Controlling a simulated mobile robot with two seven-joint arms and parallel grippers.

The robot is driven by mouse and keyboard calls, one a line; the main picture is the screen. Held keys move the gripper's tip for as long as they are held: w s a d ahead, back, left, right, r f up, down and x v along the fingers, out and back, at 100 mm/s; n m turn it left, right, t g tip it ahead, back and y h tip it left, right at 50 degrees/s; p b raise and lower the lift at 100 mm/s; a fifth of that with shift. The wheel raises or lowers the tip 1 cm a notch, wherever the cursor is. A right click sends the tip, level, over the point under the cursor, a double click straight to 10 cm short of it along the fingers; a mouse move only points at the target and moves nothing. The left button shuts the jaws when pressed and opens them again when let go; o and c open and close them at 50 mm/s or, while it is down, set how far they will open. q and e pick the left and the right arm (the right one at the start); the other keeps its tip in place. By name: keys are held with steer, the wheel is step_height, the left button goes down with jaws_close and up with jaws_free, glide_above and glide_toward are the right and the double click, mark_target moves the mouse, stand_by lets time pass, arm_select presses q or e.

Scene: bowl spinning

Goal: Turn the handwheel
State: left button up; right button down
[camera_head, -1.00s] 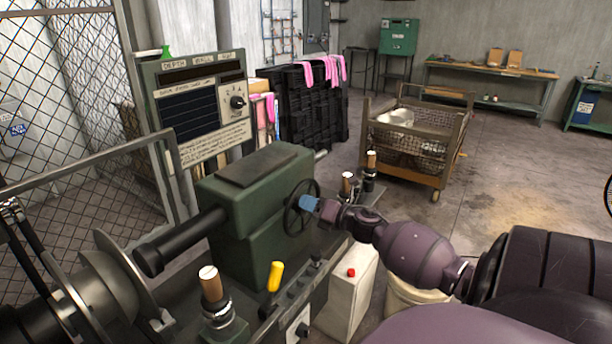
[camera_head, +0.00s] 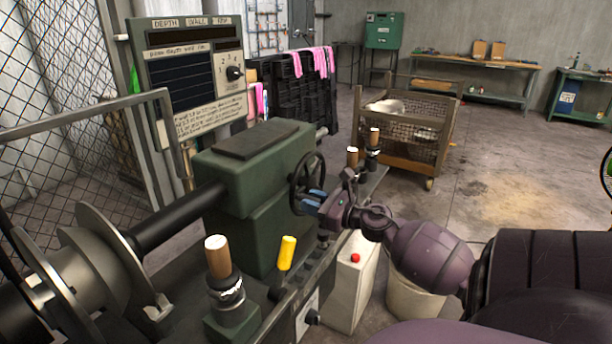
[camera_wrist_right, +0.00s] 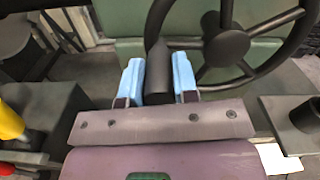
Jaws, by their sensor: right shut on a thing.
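The dark spoked handwheel (camera_head: 305,181) is on the right end of the green machine housing (camera_head: 262,160). It also shows at the top right of the right wrist view, with its hub (camera_wrist_right: 225,46) and part of its rim. My right gripper (camera_head: 313,199) is at the lower part of the wheel. Its two blue fingers (camera_wrist_right: 158,82) are on either side of the wheel's dark handle (camera_wrist_right: 158,74), shut on it. The handle's far end runs up in front of the rim. My left gripper is not in view.
A grey disc-shaped spindle (camera_head: 108,240) stands left of the housing. A wooden-topped lever (camera_head: 217,255) and yellow handle (camera_head: 287,252) rise from the machine front. A mesh cart (camera_head: 408,140) is behind.

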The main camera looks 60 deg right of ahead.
steer(key=shift+f+n+b, duration=0.45)
steer(key=shift+f+n, duration=0.05)
steer(key=shift+f, duration=0.25)
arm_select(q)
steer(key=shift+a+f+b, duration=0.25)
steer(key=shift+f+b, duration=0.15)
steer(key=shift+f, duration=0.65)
arm_select(e)
steer(key=shift+f+n, duration=0.15)
steer(key=shift+n, duration=0.35)
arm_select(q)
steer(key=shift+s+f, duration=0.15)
arm_select(e)
steer(key=shift+s+f, duration=0.15)
steer(key=shift+f, duration=0.1)
steer(key=c, duration=0.9)
jaws_free()
steer(key=shift+d, duration=0.1)
steer(key=shift+r, duration=0.3)
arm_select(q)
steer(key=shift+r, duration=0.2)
arm_select(e)
steer(key=s, duration=1)
steer(key=shift+s+d, duration=0.3)
steer(key=shift+d, duration=0.05)
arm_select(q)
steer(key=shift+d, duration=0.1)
